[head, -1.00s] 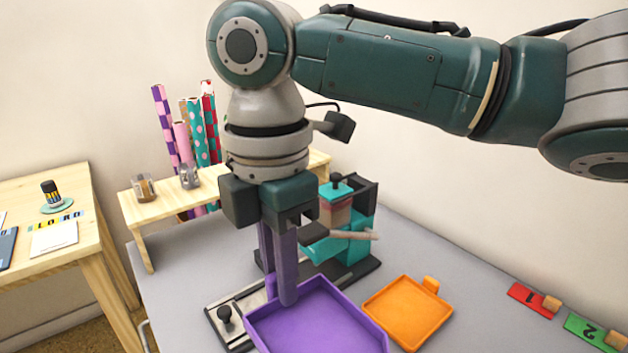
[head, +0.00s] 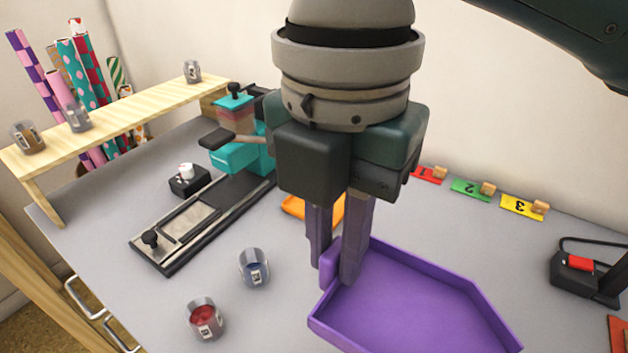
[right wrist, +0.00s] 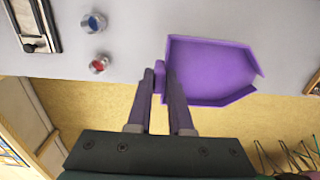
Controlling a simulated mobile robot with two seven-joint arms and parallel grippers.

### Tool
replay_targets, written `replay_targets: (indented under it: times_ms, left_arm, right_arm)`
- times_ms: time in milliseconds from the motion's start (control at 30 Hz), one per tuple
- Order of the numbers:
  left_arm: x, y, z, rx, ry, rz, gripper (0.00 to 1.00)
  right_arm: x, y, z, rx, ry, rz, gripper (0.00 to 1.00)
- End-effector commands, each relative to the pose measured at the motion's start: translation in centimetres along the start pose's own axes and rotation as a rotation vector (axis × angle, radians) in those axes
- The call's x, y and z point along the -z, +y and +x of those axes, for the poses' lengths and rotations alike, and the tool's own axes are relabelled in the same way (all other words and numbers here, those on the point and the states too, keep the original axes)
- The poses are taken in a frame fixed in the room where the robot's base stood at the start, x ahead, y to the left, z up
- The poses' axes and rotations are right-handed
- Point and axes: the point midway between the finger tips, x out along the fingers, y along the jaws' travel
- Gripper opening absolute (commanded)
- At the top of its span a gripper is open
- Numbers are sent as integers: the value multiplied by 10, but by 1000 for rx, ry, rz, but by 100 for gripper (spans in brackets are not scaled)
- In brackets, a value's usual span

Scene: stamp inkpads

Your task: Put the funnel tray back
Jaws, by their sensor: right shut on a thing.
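The funnel tray (head: 415,300) is a shallow purple tray with low walls, narrowing to one end. My right gripper (head: 336,275) points down and is shut on the tab at the tray's left edge. The gripper's fingers (right wrist: 160,82) meet at the tab there. My left gripper is in neither view now.
Jars of blue (head: 254,268) and red (head: 205,320) stand left of the tray. The teal press (head: 235,155) with its black base is behind them. An orange tray (head: 296,206) is partly hidden behind my gripper. Numbered cards (head: 470,188) lie at the back right.

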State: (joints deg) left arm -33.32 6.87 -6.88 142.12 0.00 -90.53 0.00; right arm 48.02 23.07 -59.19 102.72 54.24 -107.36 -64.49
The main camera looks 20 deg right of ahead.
Motion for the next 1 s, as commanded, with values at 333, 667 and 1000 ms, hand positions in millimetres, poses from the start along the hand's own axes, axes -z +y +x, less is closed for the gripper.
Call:
replay_targets:
  times_ms: [333,667,1000]
  left_arm:
    - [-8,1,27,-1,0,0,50]
    - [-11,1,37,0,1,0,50]
    - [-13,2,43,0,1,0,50]
  right_arm:
    - [0,1,102,3,0,4,0]
    - [0,1,142,2,0,2,0]
    - [-1,2,165,-2,-1,1,0]
